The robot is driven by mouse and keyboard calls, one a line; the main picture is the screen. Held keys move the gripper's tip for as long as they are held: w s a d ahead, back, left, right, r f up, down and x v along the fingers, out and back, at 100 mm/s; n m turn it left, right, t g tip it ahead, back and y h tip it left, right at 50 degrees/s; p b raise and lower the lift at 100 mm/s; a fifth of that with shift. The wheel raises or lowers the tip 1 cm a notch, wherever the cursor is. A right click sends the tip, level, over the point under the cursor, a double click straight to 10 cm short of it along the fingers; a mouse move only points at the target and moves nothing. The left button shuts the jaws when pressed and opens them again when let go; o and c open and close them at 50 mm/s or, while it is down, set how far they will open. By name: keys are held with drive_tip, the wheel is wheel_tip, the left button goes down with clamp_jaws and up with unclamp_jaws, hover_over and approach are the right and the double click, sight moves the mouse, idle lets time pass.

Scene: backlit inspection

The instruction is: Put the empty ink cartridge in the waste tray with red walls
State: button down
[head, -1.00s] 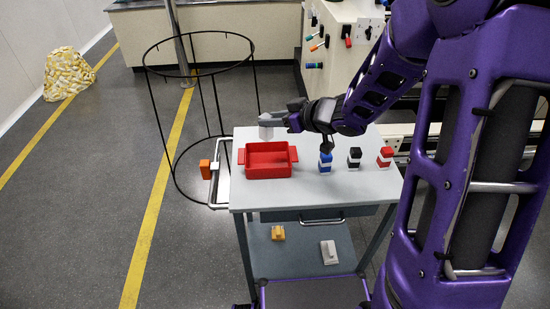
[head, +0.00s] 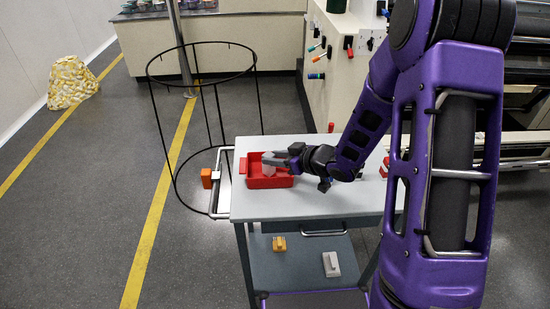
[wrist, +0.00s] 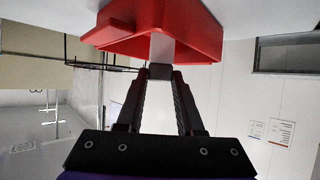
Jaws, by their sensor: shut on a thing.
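The red-walled waste tray (head: 282,182) is on the left part of the grey cart top, with handles at its ends. My gripper (head: 286,161) reaches in from the right and is shut on the pale grey ink cartridge (head: 268,170). The cartridge shows within the tray's outline, and I cannot tell whether it touches the floor. In the wrist view the cartridge (wrist: 162,48) sticks out from between the fingertips of my gripper (wrist: 160,73), overlapping the red tray (wrist: 200,35). My gripper hides part of the tray's right side.
The cart top (head: 310,207) is clear in front of the tray. A red-topped cartridge (head: 385,168) is partly hidden behind my arm. A black wire hoop frame (head: 204,120) stands left of the cart.

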drive_tip(key=shift+f, duration=0.1)
drive_tip(key=c, duration=0.5)
unclamp_jaws()
drive_tip(key=shift+c, duration=0.2)
drive_tip(key=shift+r, duration=0.2)
drive_tip(key=p+v, duration=0.1)
drive_tip(key=v, duration=1.1)
drive_tip(key=shift+f, duration=0.2)
